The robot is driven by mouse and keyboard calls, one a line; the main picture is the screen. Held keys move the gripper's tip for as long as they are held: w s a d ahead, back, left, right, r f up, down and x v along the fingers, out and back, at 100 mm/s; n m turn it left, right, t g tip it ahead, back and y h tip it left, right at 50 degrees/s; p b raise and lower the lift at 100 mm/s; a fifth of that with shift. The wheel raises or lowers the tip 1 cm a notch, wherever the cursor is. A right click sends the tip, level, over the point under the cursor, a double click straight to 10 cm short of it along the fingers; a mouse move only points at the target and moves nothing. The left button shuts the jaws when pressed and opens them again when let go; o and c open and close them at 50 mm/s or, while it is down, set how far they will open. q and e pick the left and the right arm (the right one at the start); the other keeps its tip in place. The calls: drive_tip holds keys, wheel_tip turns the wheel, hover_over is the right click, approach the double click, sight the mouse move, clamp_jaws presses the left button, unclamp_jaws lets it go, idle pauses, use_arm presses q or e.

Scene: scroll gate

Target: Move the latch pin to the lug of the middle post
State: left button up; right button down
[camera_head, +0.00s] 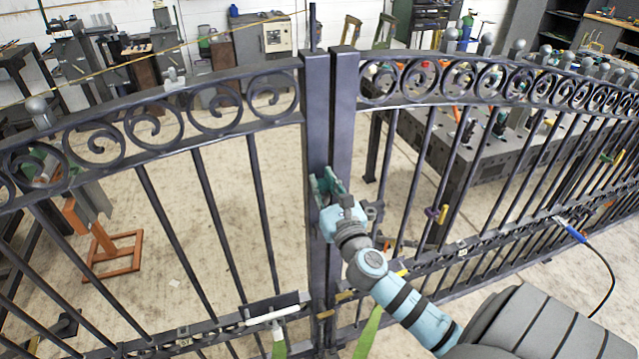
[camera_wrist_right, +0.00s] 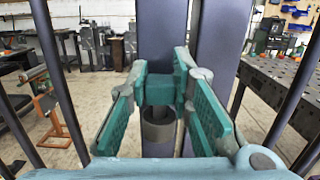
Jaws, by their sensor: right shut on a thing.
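Two dark upright posts stand side by side where the gate leaves meet, a left one (camera_head: 317,120) and a right one (camera_head: 343,110); both also rise behind the gripper in the wrist view (camera_wrist_right: 222,45). My right gripper (camera_head: 327,186) is at the posts at mid height, its teal fingers close against them. In the wrist view the fingers (camera_wrist_right: 160,90) are shut on a dark grey, round, hollow-looking piece (camera_wrist_right: 158,127), which seems to be the latch pin. Its lower part and the lug are hidden or cannot be told apart. My left gripper is not in view.
Scrolled gate leaves with vertical bars spread left (camera_head: 215,120) and right (camera_head: 520,80). A perforated steel table (camera_head: 480,165) stands behind the right leaf. An orange stand (camera_head: 108,250) is behind the left leaf. A white bar (camera_head: 272,315) and a green strap (camera_head: 368,335) are low near the posts.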

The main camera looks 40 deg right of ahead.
drive_tip(key=shift+f, duration=0.35)
drive_tip(key=c, duration=1.3)
unclamp_jaws()
drive_tip(key=shift+c, duration=0.2)
drive_tip(key=v, duration=1.2)
